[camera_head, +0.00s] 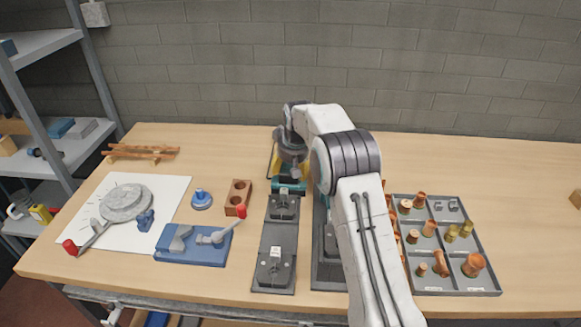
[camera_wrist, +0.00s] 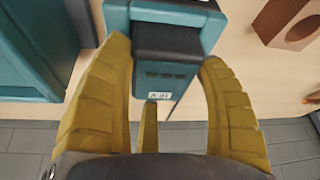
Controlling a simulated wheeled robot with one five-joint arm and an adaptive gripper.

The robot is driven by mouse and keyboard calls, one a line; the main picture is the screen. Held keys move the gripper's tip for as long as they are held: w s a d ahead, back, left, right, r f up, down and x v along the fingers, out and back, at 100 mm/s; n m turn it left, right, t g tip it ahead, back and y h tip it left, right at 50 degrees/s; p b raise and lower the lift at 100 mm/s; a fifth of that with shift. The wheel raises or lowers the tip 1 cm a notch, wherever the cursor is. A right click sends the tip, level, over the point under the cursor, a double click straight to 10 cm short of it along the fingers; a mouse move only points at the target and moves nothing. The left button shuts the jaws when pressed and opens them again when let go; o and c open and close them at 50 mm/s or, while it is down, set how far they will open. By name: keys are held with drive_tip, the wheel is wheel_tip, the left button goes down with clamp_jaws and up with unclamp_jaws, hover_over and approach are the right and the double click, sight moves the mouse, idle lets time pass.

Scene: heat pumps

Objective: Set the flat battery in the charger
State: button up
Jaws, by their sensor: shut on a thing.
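My gripper (camera_wrist: 166,52) has its yellow fingers on both sides of a teal and dark block with a small white label, apparently the battery (camera_wrist: 165,72). In the head view my gripper (camera_head: 290,168) is over the table behind a long dark grey base, and the battery's teal part (camera_head: 289,188) shows below it. That base (camera_head: 273,237) carries two dark units with white labels. A second dark base (camera_head: 325,275) stands to its right, partly hidden by my arm. I cannot tell for sure which one is the charger. Whether the battery touches anything is unclear.
A teal body (camera_wrist: 35,50) stands close beside the battery in the wrist view. A brown holed block (camera_head: 238,197), a blue knob (camera_head: 201,200) and a blue fixture (camera_head: 195,243) lie left. A grey parts tray (camera_head: 455,285) lies right.

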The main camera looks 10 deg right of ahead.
drive_tip(key=o, duration=1.3)
drive_tip(key=shift+f, duration=0.1)
drive_tip(key=shift+o, duration=0.2)
drive_tip(key=s+r, duration=1.2)
drive_tip(key=r, duration=0.3)
drive_tip(key=s+f, duration=0.2)
drive_tip(key=s, duration=1.4)
drive_tip(key=s+f+m, duration=0.1)
drive_tip(key=s+f, duration=0.1)
drive_tip(key=s, duration=1.4)
drive_tip(key=shift+s+f+g, duration=0.15)
drive_tip(key=shift+f+g, duration=0.1)
drive_tip(key=shift+g, duration=0.05)
